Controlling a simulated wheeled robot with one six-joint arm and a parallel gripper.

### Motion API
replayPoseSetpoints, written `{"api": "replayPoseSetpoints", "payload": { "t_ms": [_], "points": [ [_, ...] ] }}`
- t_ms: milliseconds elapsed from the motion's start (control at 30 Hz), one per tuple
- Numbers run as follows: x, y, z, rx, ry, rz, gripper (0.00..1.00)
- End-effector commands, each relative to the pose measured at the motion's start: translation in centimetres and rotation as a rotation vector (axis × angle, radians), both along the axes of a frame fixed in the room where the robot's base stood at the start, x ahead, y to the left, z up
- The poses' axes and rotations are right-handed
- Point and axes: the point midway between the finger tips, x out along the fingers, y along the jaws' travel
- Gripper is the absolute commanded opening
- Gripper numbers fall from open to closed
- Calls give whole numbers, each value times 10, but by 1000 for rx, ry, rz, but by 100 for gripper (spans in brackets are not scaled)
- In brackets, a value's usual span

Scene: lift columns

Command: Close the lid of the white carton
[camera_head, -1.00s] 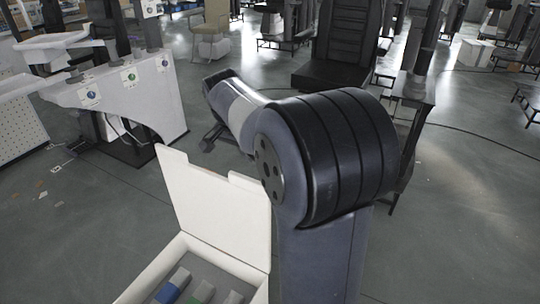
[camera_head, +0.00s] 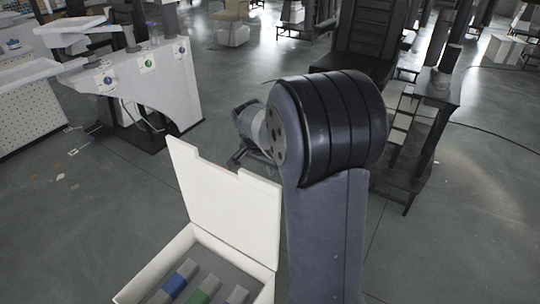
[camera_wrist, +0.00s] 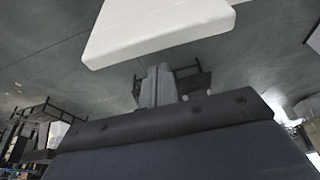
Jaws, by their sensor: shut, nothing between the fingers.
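The white carton (camera_head: 156,266) stands at the bottom of the head view. Its lid (camera_head: 228,205) is up, roughly upright at the far side, with a notch in its top edge. Inside lie a blue (camera_head: 174,284), a green (camera_head: 197,297) and a grey block on grey lining. In the wrist view a white panel (camera_wrist: 160,25), apparently the lid, fills the top. My gripper (camera_wrist: 158,88) is in the middle of that view, shut and empty, just below the panel; I cannot tell if they touch.
A white machine with a sloping panel (camera_head: 140,90) stands at the back left. A black chair (camera_head: 368,50) and a dark stepped stand (camera_head: 420,135) are behind my arm. The grey floor (camera_head: 90,220) left of the carton is mostly clear.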

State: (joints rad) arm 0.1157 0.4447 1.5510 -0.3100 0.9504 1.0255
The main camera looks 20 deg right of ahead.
Motion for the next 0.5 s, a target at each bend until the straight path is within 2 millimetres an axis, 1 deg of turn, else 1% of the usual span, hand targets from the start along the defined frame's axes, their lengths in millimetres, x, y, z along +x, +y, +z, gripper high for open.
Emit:
{"api": "replayPoseSetpoints", "payload": {
  "t_ms": [33, 200, 500],
  "points": [
    [-4, 6, 1, 0, 1, 3, 0],
    [-10, 15, 1, 0, 0, 1, 0],
    [-11, 16, 0, 0, 0, -1, 0]
  ]
}}
